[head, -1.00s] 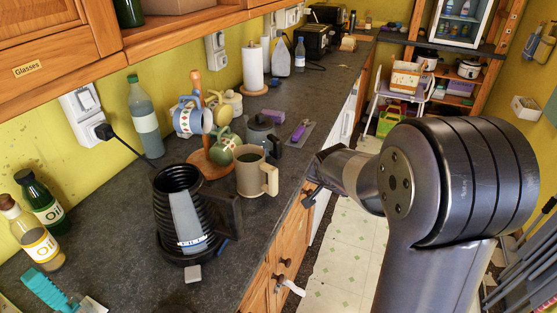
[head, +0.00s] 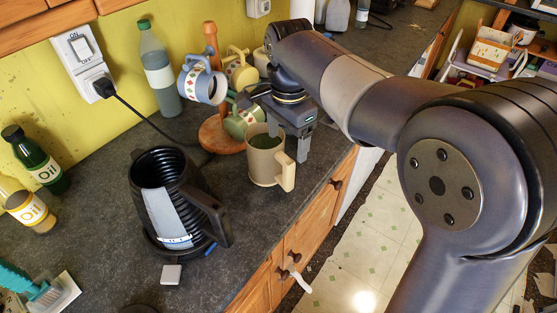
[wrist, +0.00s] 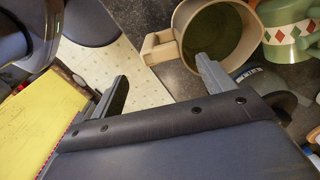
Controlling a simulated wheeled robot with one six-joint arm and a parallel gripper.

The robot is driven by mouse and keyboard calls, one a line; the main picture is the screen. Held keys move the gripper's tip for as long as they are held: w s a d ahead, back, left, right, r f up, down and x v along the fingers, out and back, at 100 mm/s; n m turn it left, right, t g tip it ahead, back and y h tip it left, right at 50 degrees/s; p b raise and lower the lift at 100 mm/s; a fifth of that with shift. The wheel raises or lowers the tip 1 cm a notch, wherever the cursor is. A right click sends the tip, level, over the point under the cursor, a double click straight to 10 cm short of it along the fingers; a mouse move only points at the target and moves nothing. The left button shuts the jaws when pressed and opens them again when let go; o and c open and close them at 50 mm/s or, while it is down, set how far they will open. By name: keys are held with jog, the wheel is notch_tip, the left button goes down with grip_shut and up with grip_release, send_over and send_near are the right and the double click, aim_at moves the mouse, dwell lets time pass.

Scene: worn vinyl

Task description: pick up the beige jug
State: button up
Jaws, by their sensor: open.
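The beige jug (head: 262,163) stands upright on the dark worktop, its handle turned toward the front right. Its inside looks dark green. My gripper (head: 289,146) is open and points down at the handle side of the jug, with one finger near the rim. In the wrist view the jug (wrist: 222,62) is at the top, its handle (wrist: 158,48) beyond the gap between my two fingers (wrist: 161,70). Nothing is between the fingers. I cannot tell whether a finger touches the rim.
A wooden mug stand (head: 214,133) with hanging mugs is close behind the jug. A black kettle (head: 205,225) stands front left, its handle toward the jug. A bottle (head: 160,75) stands by the wall. The worktop's front edge (head: 300,215) is close by.

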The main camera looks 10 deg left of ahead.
aim_at(285, 158)
notch_tip(285, 158, down, 3)
jog(key=f, duration=0.5)
jog(key=shift+s+a+p, duration=0.1)
jog(key=shift+a+p, duration=0.1)
jog(key=shift+p, duration=0.1)
grip_shut()
dwell(0.6)
